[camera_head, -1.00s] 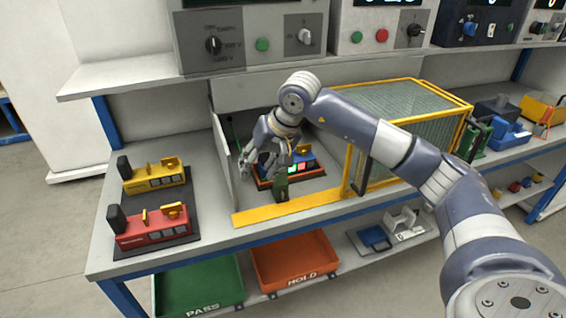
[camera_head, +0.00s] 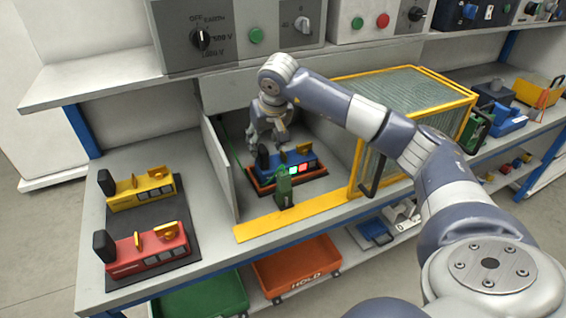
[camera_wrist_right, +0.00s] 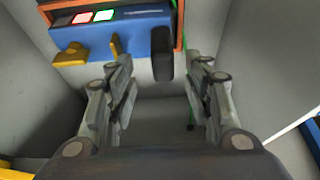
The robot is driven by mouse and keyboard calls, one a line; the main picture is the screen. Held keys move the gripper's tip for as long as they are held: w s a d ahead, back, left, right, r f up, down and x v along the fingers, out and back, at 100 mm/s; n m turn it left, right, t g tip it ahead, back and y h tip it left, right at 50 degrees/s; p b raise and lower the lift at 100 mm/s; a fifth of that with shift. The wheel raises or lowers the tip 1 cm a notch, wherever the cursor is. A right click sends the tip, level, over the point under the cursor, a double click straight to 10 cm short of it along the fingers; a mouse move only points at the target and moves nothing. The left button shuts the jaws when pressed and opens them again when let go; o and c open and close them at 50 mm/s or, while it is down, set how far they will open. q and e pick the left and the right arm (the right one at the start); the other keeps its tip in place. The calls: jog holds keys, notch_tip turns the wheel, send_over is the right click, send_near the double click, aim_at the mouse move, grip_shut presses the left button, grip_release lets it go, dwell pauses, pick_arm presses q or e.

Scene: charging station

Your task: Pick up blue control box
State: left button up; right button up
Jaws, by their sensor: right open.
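The blue control box (camera_head: 290,163) sits in an orange-rimmed cradle (camera_head: 262,188) inside the grey test bay. It has lit red and green windows, yellow parts and a black knob. In the right wrist view the blue box (camera_wrist_right: 130,35) lies at the top, with its black knob (camera_wrist_right: 162,54) ahead of the space between my fingers. No contact with the box is visible. My left gripper is not in view.
A green clamp (camera_head: 284,188) stands in front of the box. A grey partition (camera_head: 220,165) bounds the bay at left, and a yellow-framed glass guard (camera_head: 400,95) at right. Yellow (camera_head: 140,191) and red (camera_head: 148,251) boxes stand on a black mat at left. A shelf overhangs behind.

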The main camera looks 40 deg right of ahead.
aim_at(263, 149)
jog(key=shift+w+f, duration=0.15)
jog(key=shift+f, duration=0.2)
jog(key=p+x, duration=0.1)
jog(key=x, duration=0.4)
jog(key=shift+a+f, duration=0.1)
jog(key=shift+f, duration=0.15)
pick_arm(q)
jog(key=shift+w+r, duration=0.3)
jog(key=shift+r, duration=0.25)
pick_arm(e)
jog(key=shift+r, duration=0.1)
grip_shut()
